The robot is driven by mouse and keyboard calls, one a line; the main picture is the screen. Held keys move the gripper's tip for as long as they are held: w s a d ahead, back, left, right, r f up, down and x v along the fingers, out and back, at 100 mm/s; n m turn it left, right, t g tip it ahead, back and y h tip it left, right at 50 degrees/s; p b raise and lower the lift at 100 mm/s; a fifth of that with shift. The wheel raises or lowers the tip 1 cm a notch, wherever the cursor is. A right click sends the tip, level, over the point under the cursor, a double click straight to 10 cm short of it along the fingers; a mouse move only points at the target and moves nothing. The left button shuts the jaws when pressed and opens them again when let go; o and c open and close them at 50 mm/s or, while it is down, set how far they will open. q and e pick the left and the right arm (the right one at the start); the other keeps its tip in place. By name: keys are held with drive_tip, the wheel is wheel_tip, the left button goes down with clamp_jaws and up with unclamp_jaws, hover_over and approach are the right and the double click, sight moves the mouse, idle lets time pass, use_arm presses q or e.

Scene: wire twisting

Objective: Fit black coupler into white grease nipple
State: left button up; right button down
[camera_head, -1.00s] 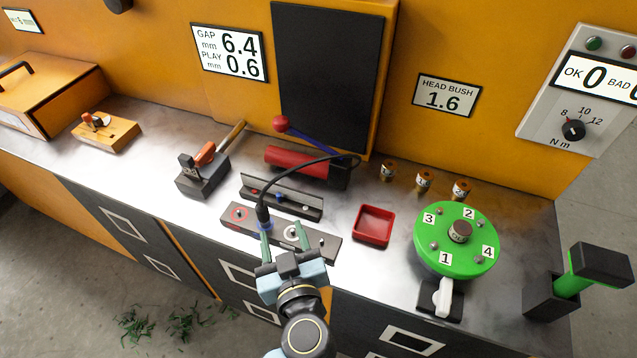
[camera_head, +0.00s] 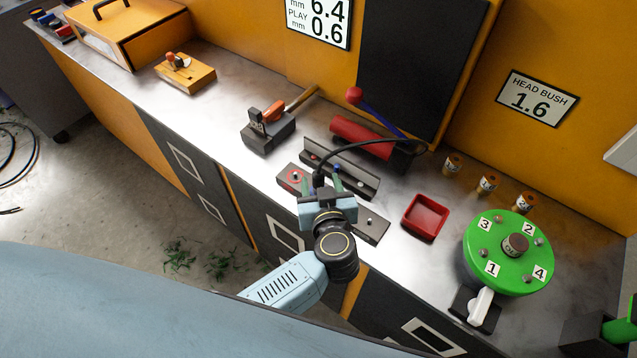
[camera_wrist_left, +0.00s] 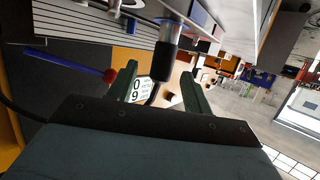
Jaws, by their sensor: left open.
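The black coupler (camera_head: 319,180) stands upright at the blue-marked spot on the dark nipple strip (camera_head: 371,228), with a black hose arching from its top to the right. It also shows in the left wrist view (camera_wrist_left: 162,57), black with a silver end. My left gripper (camera_head: 329,179) is open, its green fingers close to the coupler; whether they touch it I cannot tell. In the wrist view the coupler lies between the fingers' directions, beyond their tips. The white grease nipple is hidden behind the gripper in the head view.
A dark rail (camera_head: 341,168) stands behind the strip. A red tray (camera_head: 425,217) and a green numbered turntable (camera_head: 508,252) are to the right. A red cylinder with a blue lever (camera_head: 362,138) lies behind. A dark clamp block (camera_head: 268,132) stands left.

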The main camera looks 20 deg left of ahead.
sight(319, 181)
use_arm(q)
drive_tip(key=shift+x, duration=1.6)
drive_tip(key=shift+s+a, duration=0.1)
drive_tip(key=shift+c, duration=0.4)
clamp_jaws()
